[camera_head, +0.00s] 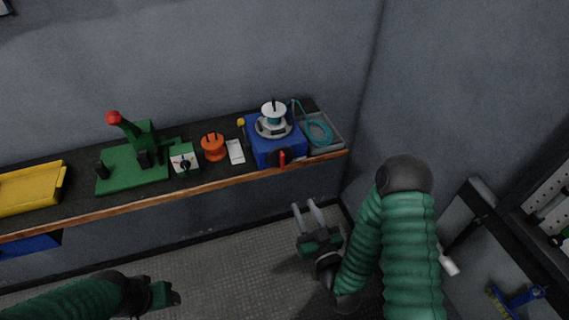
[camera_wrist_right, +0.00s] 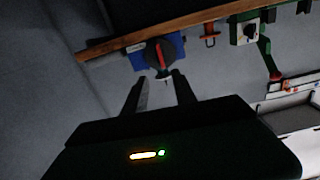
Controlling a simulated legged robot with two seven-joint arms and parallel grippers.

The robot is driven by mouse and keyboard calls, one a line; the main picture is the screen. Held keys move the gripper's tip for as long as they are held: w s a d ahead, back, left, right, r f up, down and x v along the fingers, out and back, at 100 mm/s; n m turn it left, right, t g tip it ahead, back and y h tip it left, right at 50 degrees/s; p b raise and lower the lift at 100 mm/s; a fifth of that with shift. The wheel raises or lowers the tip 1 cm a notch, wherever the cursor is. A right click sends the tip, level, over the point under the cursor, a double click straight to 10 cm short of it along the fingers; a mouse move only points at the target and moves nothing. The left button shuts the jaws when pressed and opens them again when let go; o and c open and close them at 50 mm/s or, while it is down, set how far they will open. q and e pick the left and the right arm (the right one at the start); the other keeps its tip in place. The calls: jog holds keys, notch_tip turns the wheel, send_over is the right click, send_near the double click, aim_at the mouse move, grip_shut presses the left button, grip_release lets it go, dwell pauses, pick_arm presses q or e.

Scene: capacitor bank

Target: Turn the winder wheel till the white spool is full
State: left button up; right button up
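The winder is a blue box (camera_head: 268,150) on the bench, with a black wheel and red handle (camera_head: 281,158) on its front face. A white spool (camera_head: 273,114) with teal winding stands on a round grey plate on top of it. In the right wrist view the wheel (camera_wrist_right: 159,52) faces me beyond the fingertips. My right gripper (camera_head: 308,207) is open and empty, below and in front of the bench, apart from the wheel; its spread fingers (camera_wrist_right: 160,82) also show in the wrist view. My left gripper (camera_head: 172,294) is at the bottom left, away from the bench; its finger gap is unclear.
A grey tray (camera_head: 330,135) with teal cable lies at right. The floor before the bench is clear.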

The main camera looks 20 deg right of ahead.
jog(key=b, duration=0.7)
send_near(284, 164)
jog(key=shift+n, duration=0.3)
jog(key=w+p, duration=0.1)
jog(key=w, duration=0.7)
jog(key=shift+w+a, duration=0.15)
jog(key=shift+w, duration=0.15)
grip_shut()
